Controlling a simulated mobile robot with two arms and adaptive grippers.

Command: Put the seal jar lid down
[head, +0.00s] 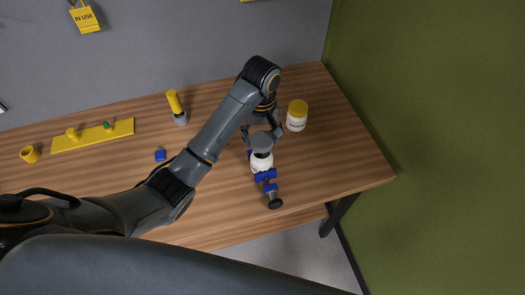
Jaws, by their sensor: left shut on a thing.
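My left gripper (262,129) comes down over the right part of the table and is shut on the grey round seal jar lid (261,138). The lid is at the white jar (261,163), over its top in this view; I cannot tell whether the two touch. The jar stands upright in a blue clamp (266,176) with a dark knob at its near end. The jar's mouth is partly hidden under the lid. My right gripper is not in view.
A white jar with a yellow lid (297,116) stands close to the right of my gripper. A yellow-handled brush (175,107), a small blue object (160,155), a yellow rack (92,136) and a yellow cup (30,154) are to the left. The wooden table (335,160) is clear at right.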

